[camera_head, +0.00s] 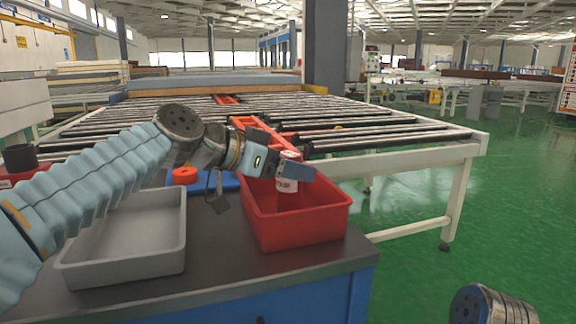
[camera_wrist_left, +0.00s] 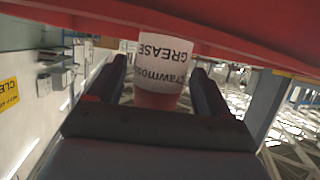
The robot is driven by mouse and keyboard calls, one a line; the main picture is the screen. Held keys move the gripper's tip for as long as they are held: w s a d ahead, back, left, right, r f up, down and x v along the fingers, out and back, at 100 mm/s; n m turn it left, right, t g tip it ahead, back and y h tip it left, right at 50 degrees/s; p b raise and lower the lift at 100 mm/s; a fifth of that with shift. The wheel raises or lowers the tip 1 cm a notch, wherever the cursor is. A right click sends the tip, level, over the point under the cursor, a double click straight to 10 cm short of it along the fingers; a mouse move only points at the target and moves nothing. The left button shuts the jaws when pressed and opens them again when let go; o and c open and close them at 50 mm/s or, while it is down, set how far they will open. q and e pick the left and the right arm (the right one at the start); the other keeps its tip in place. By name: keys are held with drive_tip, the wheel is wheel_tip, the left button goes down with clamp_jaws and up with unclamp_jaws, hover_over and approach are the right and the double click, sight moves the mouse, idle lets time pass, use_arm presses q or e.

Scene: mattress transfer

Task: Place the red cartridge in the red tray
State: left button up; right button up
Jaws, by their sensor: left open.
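My left gripper (camera_head: 300,171) is at the upper part of the cartridge, above the tray. In the left wrist view the cartridge (camera_wrist_left: 165,52), with its "GREASE" label, shows between the two spread fingers of the gripper (camera_wrist_left: 160,78). The red tray's wall (camera_wrist_left: 250,45) crosses the top of that view. My right gripper is not in view.
A grey empty tray (camera_head: 130,240) stands left of the red tray on the dark bench top (camera_head: 215,265). A red round object (camera_head: 185,175) sits on a blue piece (camera_head: 226,180) behind. A roller conveyor (camera_head: 390,139) lies beyond. Green floor (camera_head: 515,200) is open at right.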

use_arm(q)
drive_tip(key=v, duration=1.2)
drive_tip(key=shift+r, duration=0.15)
idle(1.0)
